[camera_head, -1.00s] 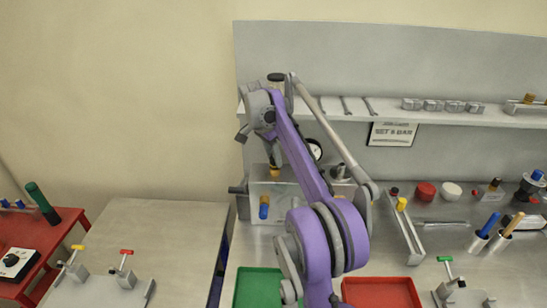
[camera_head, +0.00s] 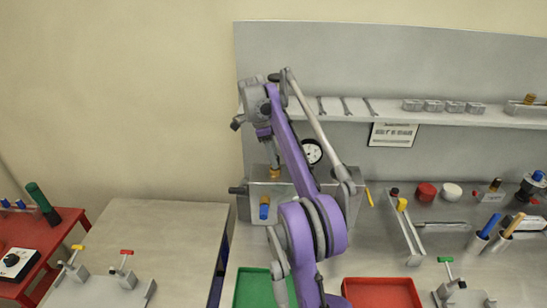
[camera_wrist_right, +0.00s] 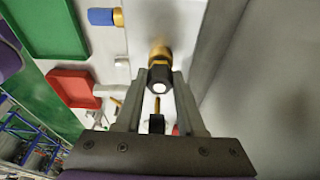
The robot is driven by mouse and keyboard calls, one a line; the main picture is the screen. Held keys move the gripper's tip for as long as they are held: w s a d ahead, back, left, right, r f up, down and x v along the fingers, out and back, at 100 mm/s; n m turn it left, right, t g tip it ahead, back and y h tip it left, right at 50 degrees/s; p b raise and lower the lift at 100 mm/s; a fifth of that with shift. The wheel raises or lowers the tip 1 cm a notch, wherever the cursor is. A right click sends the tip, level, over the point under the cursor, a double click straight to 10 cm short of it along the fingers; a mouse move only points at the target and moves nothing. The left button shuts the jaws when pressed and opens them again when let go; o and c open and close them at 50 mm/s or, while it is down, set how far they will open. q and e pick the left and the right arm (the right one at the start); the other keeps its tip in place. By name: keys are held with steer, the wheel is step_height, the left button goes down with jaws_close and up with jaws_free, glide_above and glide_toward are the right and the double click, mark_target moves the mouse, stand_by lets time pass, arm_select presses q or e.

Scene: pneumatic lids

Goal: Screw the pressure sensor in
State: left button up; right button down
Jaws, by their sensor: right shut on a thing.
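The pressure sensor (camera_wrist_right: 159,76) is a small dark hex body with a white round end and a brass part beyond it. In the right wrist view my right gripper (camera_wrist_right: 157,84) is shut on its dark body. In the head view a brass piece (camera_head: 275,172) shows upright at the top of the grey metal box (camera_head: 288,209), below my right gripper (camera_head: 270,148). The sensor appears seated against the box, but its thread is hidden, so I cannot tell how deep it sits. My left gripper is in neither view.
A blue-capped fitting (camera_head: 264,208) sticks out of the box front. A dial gauge (camera_head: 312,152) stands close to my right arm. A green tray (camera_head: 252,287) and a red tray (camera_head: 382,292) lie in front. A shelf (camera_head: 345,112) runs behind.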

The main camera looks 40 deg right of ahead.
steer(key=shift+d, duration=0.1)
steer(key=shift+d+m+g, duration=0.1)
steer(key=shift+m+g, duration=0.2)
steer(key=shift+m, duration=0.8)
steer(key=shift+c, duration=2.2)
jaws_free()
steer(key=shift+r, duration=0.1)
